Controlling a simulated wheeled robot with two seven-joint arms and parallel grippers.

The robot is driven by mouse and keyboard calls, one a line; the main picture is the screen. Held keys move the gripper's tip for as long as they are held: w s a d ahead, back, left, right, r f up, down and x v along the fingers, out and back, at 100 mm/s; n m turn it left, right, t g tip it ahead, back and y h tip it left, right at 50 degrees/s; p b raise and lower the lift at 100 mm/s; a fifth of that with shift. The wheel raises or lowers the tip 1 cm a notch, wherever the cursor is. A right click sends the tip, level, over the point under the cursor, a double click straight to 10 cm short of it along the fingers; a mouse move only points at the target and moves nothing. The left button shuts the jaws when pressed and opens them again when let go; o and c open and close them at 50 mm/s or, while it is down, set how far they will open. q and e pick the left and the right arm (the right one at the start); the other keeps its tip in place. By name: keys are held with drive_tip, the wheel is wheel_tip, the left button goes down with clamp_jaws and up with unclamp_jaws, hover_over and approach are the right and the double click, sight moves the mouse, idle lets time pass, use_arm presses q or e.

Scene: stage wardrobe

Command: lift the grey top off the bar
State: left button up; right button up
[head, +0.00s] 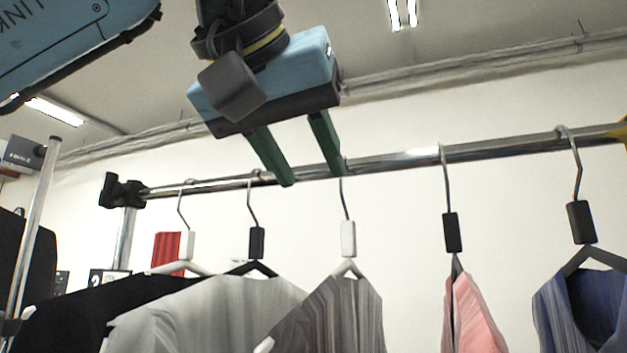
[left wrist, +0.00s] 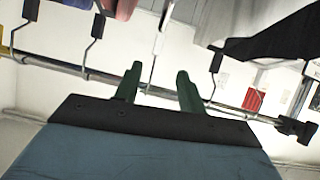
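Two greyish tops hang from the bar (head: 400,160). The darker, streaked grey top (head: 335,315) is on a hanger with a white block (head: 348,238). The pale grey top (head: 215,305) is on a hanger with a black block (head: 257,242). My left gripper (head: 313,178) is open and empty, its green fingers level with the bar beside the white-block hook. In the left wrist view its fingertips (left wrist: 157,72) stand either side of that hook in the picture; how deep the hook lies between them I cannot tell. My right gripper is not in view.
A black garment (head: 95,310) hangs left of the pale top. A pink garment (head: 470,315) and a navy one (head: 590,310) hang to the right. A black clamp (head: 122,190) holds the bar's left end. The gap before the pink garment is clear.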

use_arm(q)
drive_tip(key=b, duration=0.2)
approach(347, 234)
drive_tip(key=w+f, duration=0.1)
drive_tip(key=w+d, duration=0.1)
drive_tip(key=shift+w+d+f+y, duration=0.2)
drive_tip(key=shift+w+f+y, duration=0.1)
drive_tip(key=shift+f, duration=0.1)
drive_tip(key=p+x, duration=0.1)
drive_tip(key=x, duration=0.4)
drive_tip(key=shift+r+p, duration=0.2)
drive_tip(key=shift+p, duration=0.1)
drive_tip(key=shift+p+x, duration=0.35)
drive_tip(key=shift+x, duration=0.9)
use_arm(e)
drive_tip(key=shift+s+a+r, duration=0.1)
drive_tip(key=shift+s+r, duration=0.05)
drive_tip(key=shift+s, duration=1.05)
use_arm(q)
clamp_jaws()
drive_tip(key=shift+r, duration=0.1)
